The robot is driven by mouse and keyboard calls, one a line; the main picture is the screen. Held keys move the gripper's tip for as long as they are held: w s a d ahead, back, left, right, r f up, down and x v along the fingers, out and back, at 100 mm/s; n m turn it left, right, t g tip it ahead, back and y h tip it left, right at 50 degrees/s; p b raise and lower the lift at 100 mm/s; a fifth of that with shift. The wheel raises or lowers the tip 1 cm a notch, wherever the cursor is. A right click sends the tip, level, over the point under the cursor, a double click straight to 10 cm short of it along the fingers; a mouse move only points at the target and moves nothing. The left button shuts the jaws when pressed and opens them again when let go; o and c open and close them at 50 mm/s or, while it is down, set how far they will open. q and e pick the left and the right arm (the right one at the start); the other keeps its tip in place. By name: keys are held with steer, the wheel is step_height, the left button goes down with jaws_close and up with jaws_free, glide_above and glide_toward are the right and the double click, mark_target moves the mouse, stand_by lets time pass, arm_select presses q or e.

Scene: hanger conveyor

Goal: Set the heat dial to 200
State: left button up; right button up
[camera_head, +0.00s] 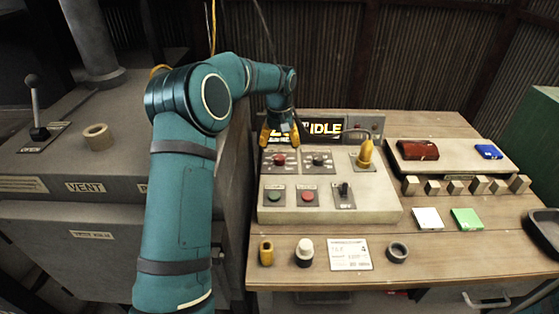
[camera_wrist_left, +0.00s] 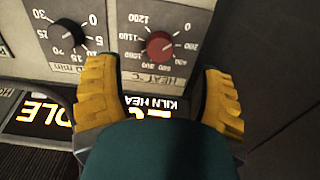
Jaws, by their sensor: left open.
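The heat dial (camera_head: 280,160) is a red knob on the upper left of the control box. In the left wrist view the dial (camera_wrist_left: 160,45) appears upside down, with "HEAT °C" and a scale from 0 to 1200. I cannot make out clearly where its pointer stands. My left gripper (camera_head: 280,136) is open and empty, its yellow fingers just behind and above the dial. In the left wrist view the gripper's (camera_wrist_left: 158,72) two fingers stand spread on either side of the dial, apart from it. My right gripper is not in view.
A black minute dial (camera_head: 318,160) sits right beside the heat dial. Green (camera_head: 275,196) and red (camera_head: 308,197) buttons and a black switch (camera_head: 344,192) are lower on the box. A lit display (camera_head: 324,128) reading "IDLE" stands behind. A yellow lever (camera_head: 366,153) rises at right.

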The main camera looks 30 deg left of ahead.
mark_target(280, 158)
arm_select(q)
step_height(280, 158, down, 6)
steer(key=shift+f+b, duration=0.1)
steer(key=shift+b, duration=0.4)
jaws_close()
